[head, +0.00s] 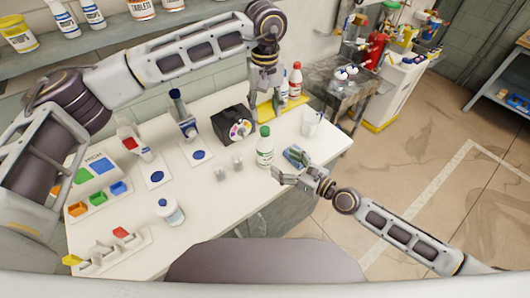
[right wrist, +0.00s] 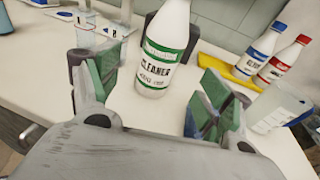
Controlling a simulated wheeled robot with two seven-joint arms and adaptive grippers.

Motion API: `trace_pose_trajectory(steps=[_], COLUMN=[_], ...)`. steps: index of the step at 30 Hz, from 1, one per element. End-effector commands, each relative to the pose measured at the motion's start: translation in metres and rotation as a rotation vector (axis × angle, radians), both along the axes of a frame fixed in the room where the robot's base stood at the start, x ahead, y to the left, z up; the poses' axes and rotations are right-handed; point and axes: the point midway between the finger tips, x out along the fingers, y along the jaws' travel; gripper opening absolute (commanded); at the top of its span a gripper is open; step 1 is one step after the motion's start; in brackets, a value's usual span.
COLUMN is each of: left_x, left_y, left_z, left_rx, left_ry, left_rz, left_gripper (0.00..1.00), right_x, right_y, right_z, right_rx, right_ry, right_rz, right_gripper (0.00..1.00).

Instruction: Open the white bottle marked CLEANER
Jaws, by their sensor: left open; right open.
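The white bottle marked CLEANER (head: 264,152) stands upright on the white table, with its green cap on in the head view. It also shows in the right wrist view (right wrist: 163,50), label facing the camera, cap cut off by the top edge. My right gripper (head: 287,166) is open just right of the bottle. In the right wrist view its green-padded fingers (right wrist: 158,100) are spread, with the bottle beyond and between them, not gripped. My left gripper (head: 262,98) is open and points down above the back of the table, behind the bottle; its fingertips are hard to make out.
A white cup (head: 310,123) stands right of the bottle. A dark box with a dial (head: 236,128) and small clear cups (head: 230,168) are to the left.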

Motion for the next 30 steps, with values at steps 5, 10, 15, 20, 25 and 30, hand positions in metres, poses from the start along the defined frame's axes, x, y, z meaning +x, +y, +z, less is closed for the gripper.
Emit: trace_pose_trajectory(steps=[5,10,15,20,25,30], left_x=[0.000,0.000,0.000,0.000,0.000,0.000], left_y=[0.000,0.000,0.000,0.000,0.000,0.000], left_z=[0.000,0.000,0.000,0.000,0.000,0.000], left_rx=[0.000,0.000,0.000,0.000,0.000,0.000], left_ry=[0.000,0.000,0.000,0.000,0.000,0.000], left_rz=[0.000,0.000,0.000,0.000,0.000,0.000], left_gripper=[0.46,0.46,0.46,0.46,0.46,0.46], right_x=[0.004,0.008,0.015,0.022,0.030,0.039], right_y=[0.004,0.007,0.013,0.020,0.029,0.040], right_z=[-0.002,-0.003,-0.005,-0.006,-0.008,-0.010], right_rx=[0.002,0.001,-0.001,0.000,0.000,-0.001], right_ry=[0.003,0.005,0.003,0.004,0.005,0.005], right_rz=[-0.003,-0.007,-0.007,-0.007,-0.008,-0.007], right_gripper=[0.79,0.79,0.79,0.79,0.79,0.79])
